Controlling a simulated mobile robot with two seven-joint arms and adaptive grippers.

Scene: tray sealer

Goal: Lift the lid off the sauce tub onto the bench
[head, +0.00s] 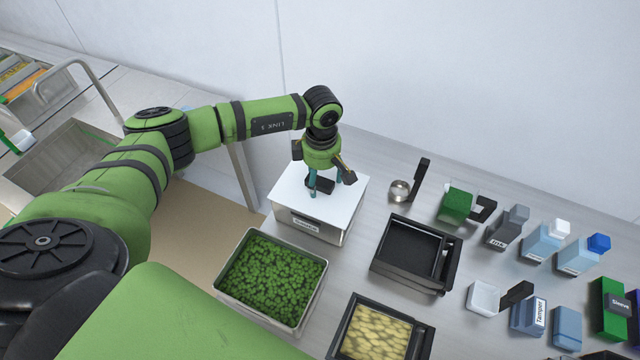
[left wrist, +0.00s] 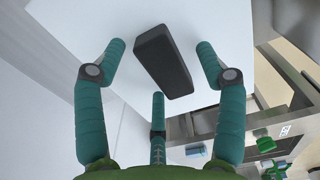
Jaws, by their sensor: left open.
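The sauce tub (head: 325,232) is a steel box with a small label on its front, standing on the bench at the centre of the head view. Its flat white lid (head: 347,193) lies on top and also fills much of the left wrist view (left wrist: 80,25). A black block handle (left wrist: 163,62) stands on the lid. My left gripper (head: 322,187) points down over the lid with its teal fingers open. In the left wrist view the handle lies between the spread fingers (left wrist: 162,52), with gaps on both sides. My right gripper is not in view.
A tub of green herbs (head: 222,283) stands in front of the lidded tub. A black tray (head: 376,262) and a tray of yellowish pieces (head: 338,345) are to the right. Several small tools and blocks, including a green one (head: 457,204), crowd the bench's right side.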

